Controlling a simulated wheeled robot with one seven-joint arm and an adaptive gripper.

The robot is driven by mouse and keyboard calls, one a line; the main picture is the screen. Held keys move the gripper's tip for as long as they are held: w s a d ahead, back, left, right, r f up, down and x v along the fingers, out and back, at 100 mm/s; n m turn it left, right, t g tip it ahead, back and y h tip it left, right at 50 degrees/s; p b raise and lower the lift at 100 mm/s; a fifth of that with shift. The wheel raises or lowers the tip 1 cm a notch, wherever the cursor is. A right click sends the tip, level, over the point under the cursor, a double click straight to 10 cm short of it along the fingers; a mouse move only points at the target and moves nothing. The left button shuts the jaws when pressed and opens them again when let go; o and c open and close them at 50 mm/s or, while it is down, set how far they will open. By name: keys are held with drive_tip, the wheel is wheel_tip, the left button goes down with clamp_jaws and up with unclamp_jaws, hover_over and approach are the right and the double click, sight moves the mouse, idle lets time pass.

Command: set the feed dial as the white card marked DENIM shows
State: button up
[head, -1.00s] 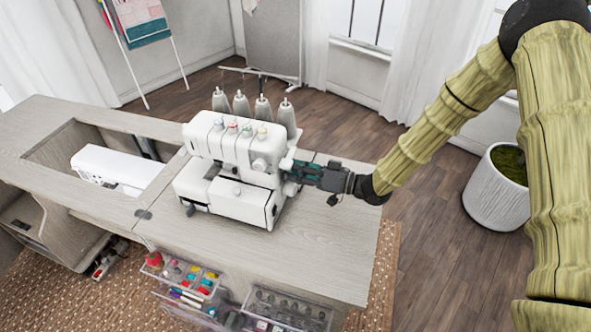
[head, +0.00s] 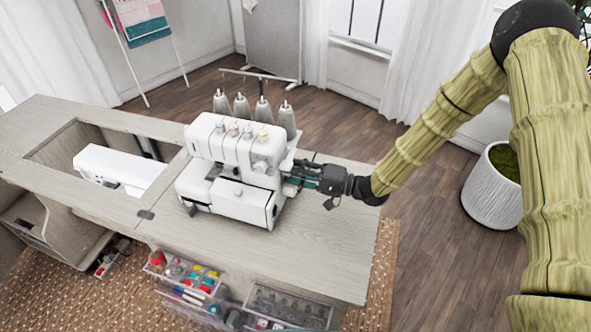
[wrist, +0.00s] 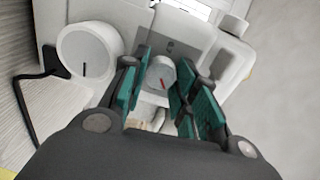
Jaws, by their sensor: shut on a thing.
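The white serger (head: 232,165) stands on the cabinet top. My gripper (head: 298,176) reaches its right side from the right. In the wrist view, a small white dial with a red pointer line (wrist: 161,74) sits between the teal finger pads of my gripper (wrist: 163,82), which is shut on it. The red line slants, its upper end leaning left. A grey plate (wrist: 178,42) with small dark marks, too blurred to read, lies just beyond the dial. I cannot make out a white card marked DENIM in any view.
A larger white knob with a black line (wrist: 88,56) is left of the dial, close to my left finger. A white sewing machine (head: 120,170) lies in the cabinet well. Clear trays of notions (head: 192,282) hang at the front. The front right cabinet top is clear.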

drive_tip(key=m, duration=0.3)
drive_tip(key=shift+m+p, duration=0.3)
drive_tip(key=shift+p, duration=0.1)
drive_tip(key=shift+m+p, duration=0.35)
drive_tip(key=shift+m, duration=1.55)
drive_tip(key=shift+f, duration=0.1)
drive_tip(key=o, duration=1)
drive_tip(key=shift+d, duration=0.1)
